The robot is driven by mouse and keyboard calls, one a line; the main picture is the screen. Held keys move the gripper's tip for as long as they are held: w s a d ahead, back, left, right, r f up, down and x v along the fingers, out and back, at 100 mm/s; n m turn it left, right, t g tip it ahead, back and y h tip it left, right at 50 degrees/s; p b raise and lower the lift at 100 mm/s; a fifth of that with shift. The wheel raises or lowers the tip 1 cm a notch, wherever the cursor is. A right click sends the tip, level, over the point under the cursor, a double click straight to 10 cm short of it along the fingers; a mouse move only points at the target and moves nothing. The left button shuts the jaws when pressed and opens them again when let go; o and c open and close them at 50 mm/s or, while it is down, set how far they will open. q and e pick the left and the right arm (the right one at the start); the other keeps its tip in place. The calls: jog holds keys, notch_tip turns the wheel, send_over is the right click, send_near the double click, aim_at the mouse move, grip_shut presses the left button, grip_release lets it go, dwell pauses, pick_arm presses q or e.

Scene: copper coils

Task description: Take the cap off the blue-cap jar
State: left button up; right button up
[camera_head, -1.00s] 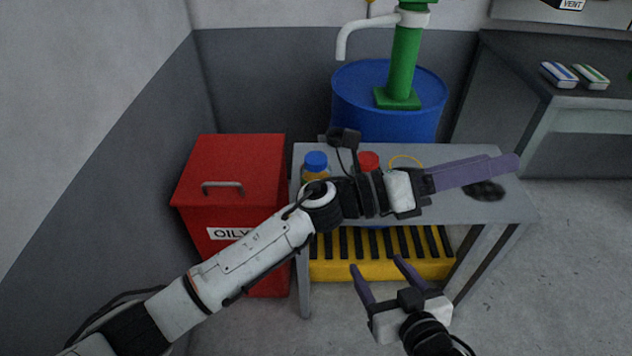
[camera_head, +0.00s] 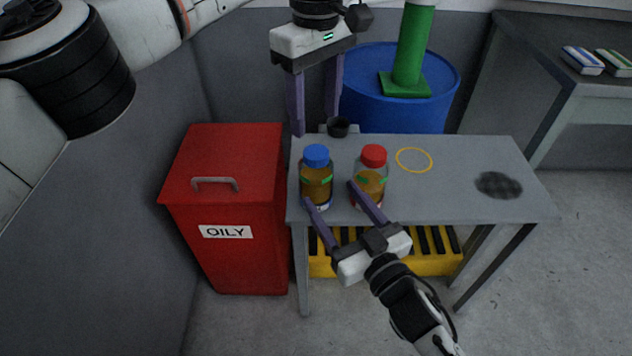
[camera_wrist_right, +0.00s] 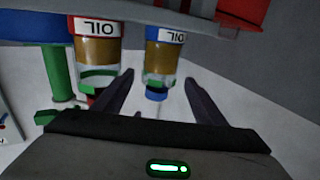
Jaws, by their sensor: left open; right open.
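The blue-cap jar (camera_head: 317,186) stands upright on the grey table with its blue cap (camera_head: 316,155) on. It holds amber liquid. In the right wrist view the jar (camera_wrist_right: 163,60) appears upside down between my fingers. My right gripper (camera_head: 330,194) is open at the front of the jar, its fingertips either side of the jar's lower part; contact is not clear. My left gripper (camera_head: 315,125) is open and points down, above and behind the blue cap, with nothing between its fingers.
A red-cap jar (camera_head: 371,186) stands close to the right, beside a right finger. A yellow ring (camera_head: 413,160) and a dark patch (camera_head: 499,185) mark the tabletop (camera_head: 450,195). A small black cup (camera_head: 338,127) is at the back edge. A red bin (camera_head: 225,165) stands left, a blue drum (camera_head: 400,110) behind.

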aim_at(316, 152)
jog(key=x, duration=0.8)
jog(key=shift+w+a, duration=0.15)
jog(key=shift+w, duration=0.1)
jog(key=shift+c, duration=0.4)
jog(key=c, duration=1.5)
pick_arm(q)
jog(key=m, duration=0.4)
jog(key=shift+d+f, duration=0.1)
pick_arm(e)
grip_shut()
pick_arm(q)
jog(key=m, duration=0.4)
jog(key=shift+m, duration=0.4)
jog(key=shift+f, duration=3.95)
jog(key=shift+c, duration=0.4)
